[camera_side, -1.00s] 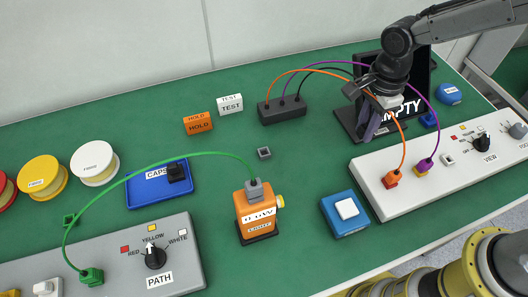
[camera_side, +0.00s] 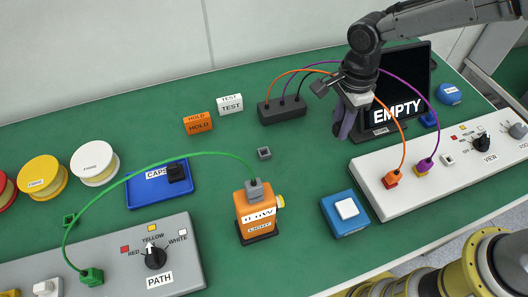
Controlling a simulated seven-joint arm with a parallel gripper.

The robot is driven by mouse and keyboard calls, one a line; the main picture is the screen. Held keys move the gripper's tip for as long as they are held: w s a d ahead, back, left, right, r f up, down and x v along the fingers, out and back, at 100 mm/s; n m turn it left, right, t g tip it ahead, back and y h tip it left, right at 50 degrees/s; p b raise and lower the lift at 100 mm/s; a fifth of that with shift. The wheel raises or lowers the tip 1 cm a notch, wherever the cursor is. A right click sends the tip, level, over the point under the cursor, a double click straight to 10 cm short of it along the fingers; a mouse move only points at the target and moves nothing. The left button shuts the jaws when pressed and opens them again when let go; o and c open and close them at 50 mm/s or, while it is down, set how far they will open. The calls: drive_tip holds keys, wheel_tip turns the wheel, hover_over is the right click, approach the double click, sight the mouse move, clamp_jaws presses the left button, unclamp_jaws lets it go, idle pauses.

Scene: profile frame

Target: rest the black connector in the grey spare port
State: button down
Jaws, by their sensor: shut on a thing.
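My gripper (camera_side: 344,128) is in the air in front of the black screen, its fingers pointing down and shut. The black cable (camera_side: 312,73) arcs from the black box (camera_side: 282,107) up to my gripper. The black connector at its end is hidden by the fingers and hand. A small grey port (camera_side: 264,153) with a dark opening sits on the green mat, left of and nearer than my gripper, with nothing in it. Another small empty square port (camera_side: 448,160) is on the white VIEW panel (camera_side: 405,200).
Orange (camera_side: 391,179) and purple-cable (camera_side: 425,166) plugs sit in the white panel, their cables arching near my gripper. The orange light unit (camera_side: 256,212), blue button box (camera_side: 345,213) and HOLD and TEST blocks stand around the grey port. The mat between is clear.

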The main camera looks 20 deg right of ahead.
hover_over(264, 154)
idle(2.5)
drive_tip(key=shift+f, duration=0.15)
drive_tip(key=shift+f, duration=3.55)
drive_tip(key=shift+f, duration=0.95)
